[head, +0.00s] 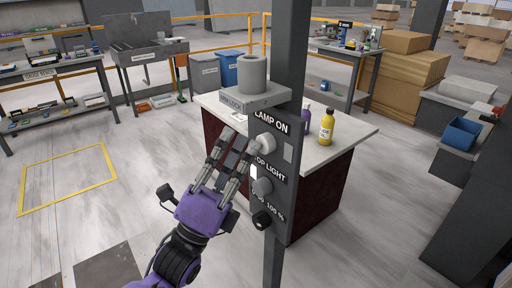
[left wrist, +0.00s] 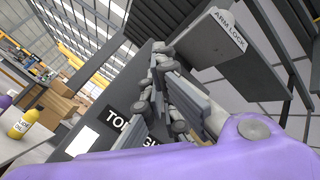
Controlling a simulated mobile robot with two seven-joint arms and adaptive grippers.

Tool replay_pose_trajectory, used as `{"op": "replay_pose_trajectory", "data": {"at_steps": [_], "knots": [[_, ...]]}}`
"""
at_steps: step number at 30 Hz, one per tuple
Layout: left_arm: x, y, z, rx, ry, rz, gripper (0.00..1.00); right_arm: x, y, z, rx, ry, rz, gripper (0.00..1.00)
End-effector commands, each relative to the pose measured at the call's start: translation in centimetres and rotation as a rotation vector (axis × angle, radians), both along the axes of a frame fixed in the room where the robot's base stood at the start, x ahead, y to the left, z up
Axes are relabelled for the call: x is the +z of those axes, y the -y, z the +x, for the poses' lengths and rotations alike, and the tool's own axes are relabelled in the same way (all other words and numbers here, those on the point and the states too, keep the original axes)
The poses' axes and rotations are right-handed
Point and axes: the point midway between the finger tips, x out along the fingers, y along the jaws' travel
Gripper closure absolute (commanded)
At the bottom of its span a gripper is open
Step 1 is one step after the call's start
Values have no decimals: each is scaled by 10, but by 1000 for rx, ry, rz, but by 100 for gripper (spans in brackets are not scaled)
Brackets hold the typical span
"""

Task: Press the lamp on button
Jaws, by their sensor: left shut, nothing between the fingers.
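The dark post (head: 288,60) carries a "LAMP ON" label (head: 270,122) with a pale round button (head: 267,143) just below it. My left gripper (head: 242,148), purple with grey fingers, reaches up from below. It is shut and empty, with its fingertips close to the left side of that button; I cannot tell whether they touch it. In the left wrist view the shut fingers (left wrist: 162,62) stand in front of the post, and the button is not clearly visible there. The "TOP LIGHT" label (left wrist: 130,118) shows beside them. My right gripper is not in view.
Below on the post are a grey knob (head: 263,187) and a black knob (head: 262,220). An "ARM LOCK" block (head: 236,103) bearing a grey cylinder (head: 252,75) sits close above the fingers. A yellow bottle (head: 327,127) stands on the counter (head: 350,128) behind.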

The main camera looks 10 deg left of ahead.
Motion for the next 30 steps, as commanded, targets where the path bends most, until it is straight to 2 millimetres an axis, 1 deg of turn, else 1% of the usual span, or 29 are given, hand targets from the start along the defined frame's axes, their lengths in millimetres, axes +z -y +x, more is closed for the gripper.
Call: {"op": "replay_pose_trajectory", "data": {"at_steps": [11,21,30], "knots": [[1,1,1,0,1,1,100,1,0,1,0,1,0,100],[1,9,10,-1,0,1,100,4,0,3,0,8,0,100],[1,10,11,0,-1,2,100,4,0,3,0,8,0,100]]}}
